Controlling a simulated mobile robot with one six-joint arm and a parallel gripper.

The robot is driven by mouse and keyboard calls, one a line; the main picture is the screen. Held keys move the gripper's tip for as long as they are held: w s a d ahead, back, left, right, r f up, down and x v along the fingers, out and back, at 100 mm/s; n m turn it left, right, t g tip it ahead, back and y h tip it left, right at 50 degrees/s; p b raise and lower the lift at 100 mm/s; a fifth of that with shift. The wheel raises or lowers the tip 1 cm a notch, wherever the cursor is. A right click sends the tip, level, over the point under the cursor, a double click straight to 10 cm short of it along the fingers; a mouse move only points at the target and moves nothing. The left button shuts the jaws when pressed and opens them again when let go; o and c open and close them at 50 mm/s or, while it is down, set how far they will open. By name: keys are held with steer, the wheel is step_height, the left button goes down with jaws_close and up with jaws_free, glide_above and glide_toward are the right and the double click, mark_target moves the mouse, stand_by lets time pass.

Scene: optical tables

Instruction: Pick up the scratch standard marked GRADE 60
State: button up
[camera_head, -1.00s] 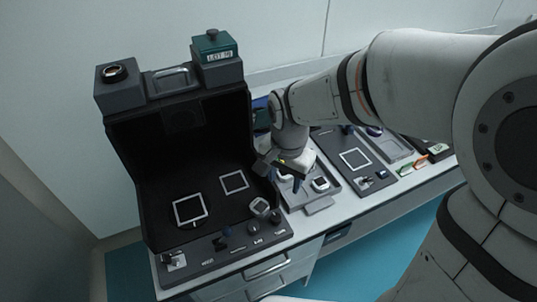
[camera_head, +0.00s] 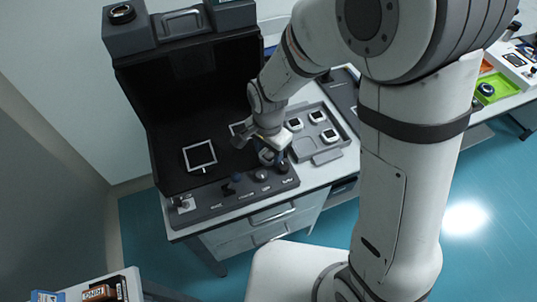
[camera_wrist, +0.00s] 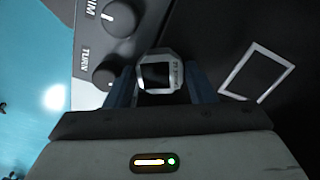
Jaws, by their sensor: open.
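A scratch standard (camera_wrist: 155,76), a pale frame with cut corners and a dark window, lies at the front of the black booth floor. In the wrist view it sits between the two blue fingers of my open gripper (camera_wrist: 159,92). Small vertical print is on its right rim, too small to read surely. I cannot tell whether the fingers touch it. In the head view my gripper (camera_head: 272,156) points down over the booth's front right and largely hides the standard. Three similar standards lie in the grey tray (camera_head: 310,150) to the right; their marks are unreadable.
The control panel (camera_head: 218,207) with knobs runs along the booth's front; the TURN knob (camera_wrist: 105,73) is close to the left finger. A white square outline (camera_head: 200,156) marks the booth floor, with another (camera_wrist: 257,71) beside the gripper. The booth (camera_head: 150,110) walls rise behind.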

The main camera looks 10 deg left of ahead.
steer(key=shift+c, duration=0.2)
steer(key=c, duration=0.6)
steer(key=shift+r, duration=0.15)
